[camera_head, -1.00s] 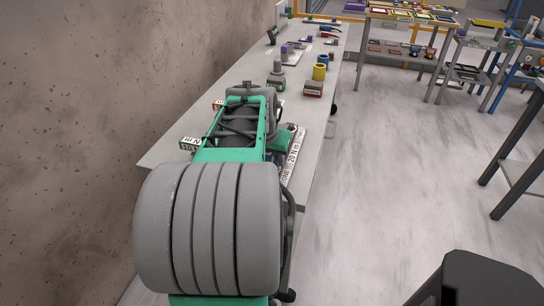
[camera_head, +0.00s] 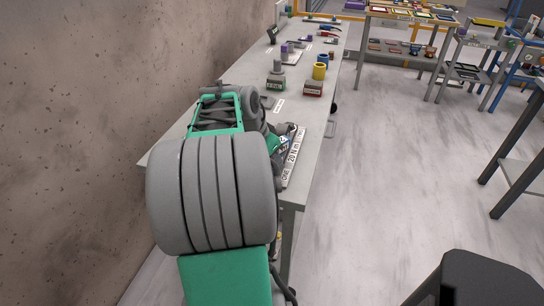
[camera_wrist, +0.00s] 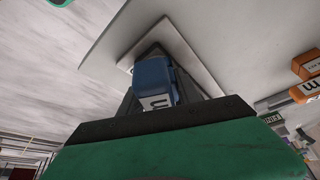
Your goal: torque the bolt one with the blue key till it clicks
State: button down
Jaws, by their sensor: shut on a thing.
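In the wrist view my gripper (camera_wrist: 152,70) is shut on a blue key (camera_wrist: 155,82), a blue block with a white label on its near end. The key lies between the dark fingers over a pale plate. In the head view a plate (camera_head: 293,160) labelled "ONE 20 N m" lies near the bench's right edge. My gripper is mostly hidden there behind my arm, just left of this plate. Bolt one itself is hidden in both views, so I cannot tell whether the key touches it.
The grey bench (camera_head: 245,73) runs away along a stone wall (camera_head: 100,100) on the left. A green-labelled block (camera_head: 275,85) and a red-labelled block (camera_head: 313,89) stand farther back, with a yellow cylinder (camera_head: 319,71) behind. The floor at right is open; a dark stool (camera_head: 485,280) stands lower right.

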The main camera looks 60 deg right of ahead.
jog(key=m, duration=0.1)
jog(key=m+g+p, duration=0.1)
jog(key=m, duration=0.1)
jog(key=shift+w+d+r+m+y, duration=0.1)
jog(key=shift+w+r+m+y, duration=0.1)
jog(key=shift+m+y, duration=0.15)
jog(key=m, duration=0.2)
jog(key=m+g+y+p, duration=0.1)
jog(key=m, duration=0.1)
jog(key=shift+m+y, duration=0.25)
jog(key=shift+m, duration=0.1)
jog(key=shift+s+r+p, duration=0.1)
jog(key=shift+r+p, duration=1.4)
jog(key=shift+r, duration=0.15)
notch_tip(320, 180, up, 5)
jog(key=p, duration=0.4)
